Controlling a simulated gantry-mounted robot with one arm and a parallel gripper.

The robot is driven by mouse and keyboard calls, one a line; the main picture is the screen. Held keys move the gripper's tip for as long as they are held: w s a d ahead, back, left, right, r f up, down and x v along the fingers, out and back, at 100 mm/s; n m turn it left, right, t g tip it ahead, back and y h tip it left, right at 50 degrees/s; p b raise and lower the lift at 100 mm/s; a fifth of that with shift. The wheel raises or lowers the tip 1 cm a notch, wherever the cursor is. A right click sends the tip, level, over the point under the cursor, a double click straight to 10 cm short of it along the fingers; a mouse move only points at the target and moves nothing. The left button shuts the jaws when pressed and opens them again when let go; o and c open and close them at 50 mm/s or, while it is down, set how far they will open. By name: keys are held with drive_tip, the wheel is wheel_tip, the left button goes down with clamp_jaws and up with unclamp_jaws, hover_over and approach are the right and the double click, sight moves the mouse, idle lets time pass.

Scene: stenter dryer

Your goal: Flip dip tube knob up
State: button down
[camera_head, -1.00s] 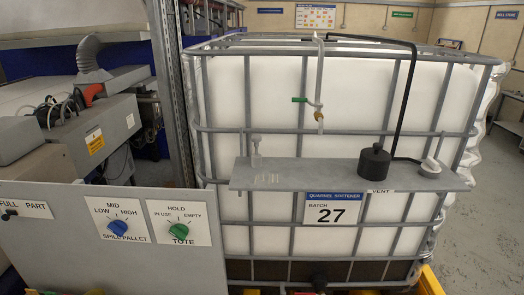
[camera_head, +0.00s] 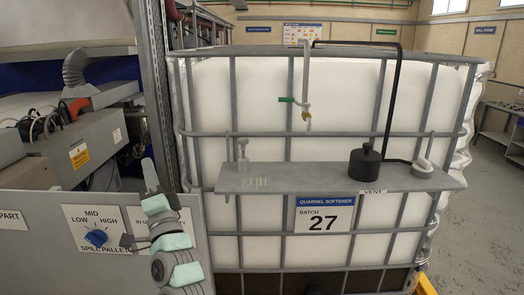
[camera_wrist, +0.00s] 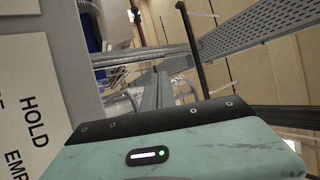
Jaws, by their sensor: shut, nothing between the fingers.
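A pale vertical tube (camera_head: 306,75) hangs in front of the white tank. It has a small green handle (camera_head: 286,99) pointing left, about level, and a brass-coloured fitting (camera_head: 305,115) below. I take the green handle for the dip tube knob, but no label confirms it. My gripper (camera_head: 149,165) is at the lower left in the head view, in front of the grey panel, pointing up, well left of and below the handle. Its fingers are together and empty. They also show in the wrist view (camera_wrist: 157,80). The handle is not distinguishable there.
A grey shelf (camera_head: 275,184) crosses the tank front, carrying a black capped fitting (camera_head: 365,162), a clear fitting (camera_head: 243,155) and a pale knob (camera_head: 422,167). A metal cage (camera_head: 233,100) surrounds the tank. The panel has a blue knob (camera_head: 96,238); my arm hides its green knob.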

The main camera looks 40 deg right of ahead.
drive_tip(key=d+r+m+g+y, duration=0.2)
drive_tip(key=d+m+g, duration=0.15)
drive_tip(key=d, duration=0.55)
drive_tip(key=d+r+m+g+y, duration=0.25)
drive_tip(key=d+m, duration=0.25)
drive_tip(key=d, duration=0.3)
drive_tip(key=s+d+m+g, duration=0.1)
drive_tip(key=s+d+m, duration=0.2)
drive_tip(key=s, duration=0.2)
drive_tip(key=s+d+f+m+g+b, duration=0.1)
drive_tip(key=s+d+m+g, duration=0.1)
drive_tip(key=s, duration=0.4)
drive_tip(key=s+d+f+m+g+b, duration=0.1)
drive_tip(key=s+d+m+g, duration=0.1)
drive_tip(key=s+d+m, duration=0.2)
drive_tip(key=shift+s+d+f, duration=0.15)
drive_tip(key=shift+s+d, duration=0.85)
drive_tip(key=shift+d, duration=0.05)
drive_tip(key=shift+w, duration=0.1)
